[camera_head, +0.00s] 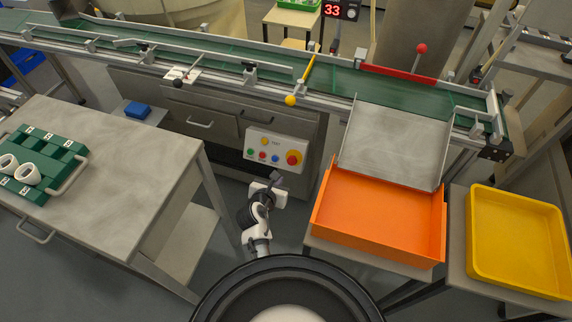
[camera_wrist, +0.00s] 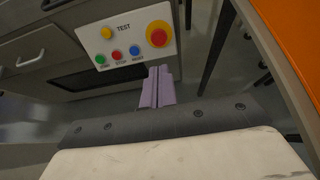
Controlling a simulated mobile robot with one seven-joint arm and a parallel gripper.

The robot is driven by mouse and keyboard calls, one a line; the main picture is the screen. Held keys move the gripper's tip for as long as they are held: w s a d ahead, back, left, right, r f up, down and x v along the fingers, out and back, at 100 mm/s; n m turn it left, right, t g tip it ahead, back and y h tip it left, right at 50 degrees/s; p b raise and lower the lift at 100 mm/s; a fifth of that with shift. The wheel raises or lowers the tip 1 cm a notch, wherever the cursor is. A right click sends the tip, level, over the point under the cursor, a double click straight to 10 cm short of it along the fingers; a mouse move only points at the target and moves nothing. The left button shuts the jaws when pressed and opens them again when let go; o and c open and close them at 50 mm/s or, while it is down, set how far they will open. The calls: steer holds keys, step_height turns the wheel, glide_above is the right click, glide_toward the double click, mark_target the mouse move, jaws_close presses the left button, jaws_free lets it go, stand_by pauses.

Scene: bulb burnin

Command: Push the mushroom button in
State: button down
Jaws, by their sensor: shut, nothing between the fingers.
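The mushroom button (camera_head: 293,158) is a red dome on a yellow ring at the right end of a white control panel (camera_head: 262,142). In the wrist view the mushroom button (camera_wrist: 158,38) is at the upper middle, just above my fingertips in the picture. My gripper (camera_head: 277,178) is shut and empty, in front of and below the panel. In the wrist view its purple-grey fingers (camera_wrist: 158,78) are together and point toward the panel's lower right. A gap appears to lie between the fingertips and the button; its depth is hard to tell.
Smaller green, red and blue buttons and a yellow one labelled TEST (camera_wrist: 107,32) share the panel. An orange tray (camera_head: 380,215) stands close on the right, a grey table (camera_head: 110,170) on the left. A green conveyor (camera_head: 270,68) runs above.

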mark_target(291, 162)
steer(key=shift+w, duration=0.1)
steer(key=x, duration=1.4)
